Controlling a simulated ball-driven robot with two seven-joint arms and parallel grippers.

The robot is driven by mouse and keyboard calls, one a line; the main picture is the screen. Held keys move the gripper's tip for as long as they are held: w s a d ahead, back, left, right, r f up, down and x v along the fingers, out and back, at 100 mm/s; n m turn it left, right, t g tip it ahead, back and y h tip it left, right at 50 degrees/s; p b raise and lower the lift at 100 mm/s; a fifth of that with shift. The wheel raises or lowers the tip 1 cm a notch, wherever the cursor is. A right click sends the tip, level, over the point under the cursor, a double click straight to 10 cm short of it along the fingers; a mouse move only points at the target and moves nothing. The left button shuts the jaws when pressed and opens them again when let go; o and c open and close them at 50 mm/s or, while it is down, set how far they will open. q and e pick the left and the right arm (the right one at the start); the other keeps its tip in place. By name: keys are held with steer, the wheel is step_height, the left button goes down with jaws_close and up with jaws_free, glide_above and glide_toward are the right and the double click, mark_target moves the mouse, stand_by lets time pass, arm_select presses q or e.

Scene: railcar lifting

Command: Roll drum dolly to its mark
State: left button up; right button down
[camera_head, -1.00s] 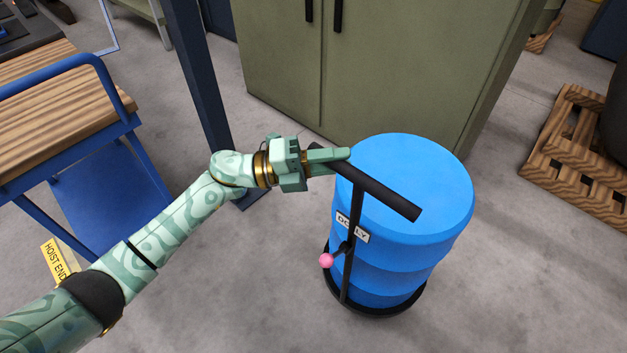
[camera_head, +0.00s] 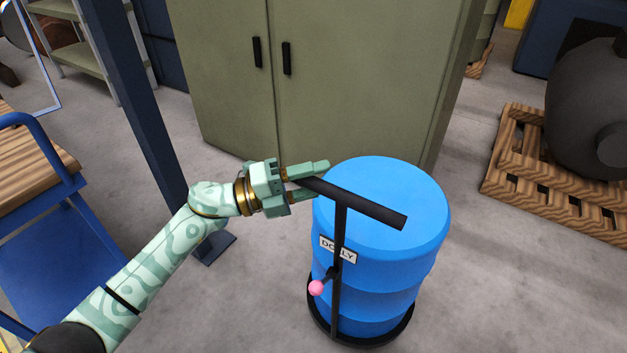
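The drum dolly (camera_head: 340,335) is a round black base with an upright post and a T-shaped push handle (camera_head: 365,205). It carries an upright blue drum (camera_head: 385,200). A "DOLLY" label (camera_head: 338,250) and a pink ball on a short lever (camera_head: 316,288) are at the post. My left gripper (camera_head: 312,181) has its fingers on either side of the handle's left end and appears closed on it. My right gripper is out of view. No floor mark for the dolly shows.
A green cabinet (camera_head: 330,90) stands behind the drum. A dark blue post (camera_head: 135,95) rises at the left, near a blue cart (camera_head: 45,255). Wooden pallets (camera_head: 510,180) with a large dark round object are at the right. The grey floor right of the drum is clear.

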arm_select(q)
steer(key=shift+s, duration=0.1)
steer(key=shift+a, duration=0.45)
steer(key=s+a+f, duration=0.1)
steer(key=a+f, duration=0.1)
steer(key=a, duration=1.3)
steer(key=shift+s+f+p, duration=0.15)
steer(key=shift+s+p, duration=0.25)
